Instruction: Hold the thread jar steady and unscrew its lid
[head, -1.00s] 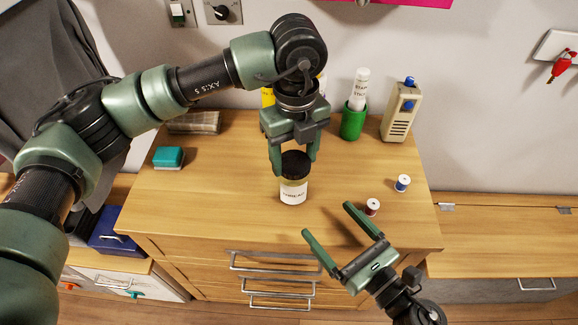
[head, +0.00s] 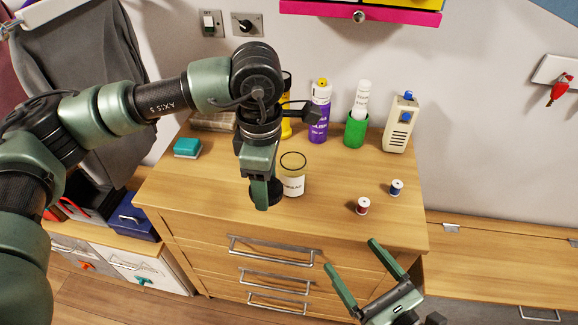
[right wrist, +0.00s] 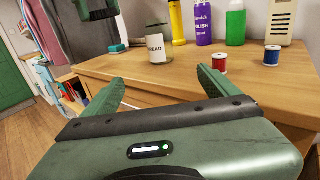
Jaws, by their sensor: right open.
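The thread jar (head: 292,184) stands upright on the wooden dresser top, its rim open and no lid on it. It also shows in the right wrist view (right wrist: 158,46), its label partly readable. The black lid (head: 269,191) is in the jaws of my left gripper (head: 262,192), just left of the jar and apart from its mouth. The near finger hides part of the lid. My right gripper (head: 350,255) is open and empty, in front of the dresser's front edge and not touching the jar; its fingers also show in the right wrist view (right wrist: 160,80).
Red (head: 362,206) and blue (head: 396,188) thread spools stand right of the jar. A teal sponge (head: 187,147) lies at left. The dresser's front right is clear.

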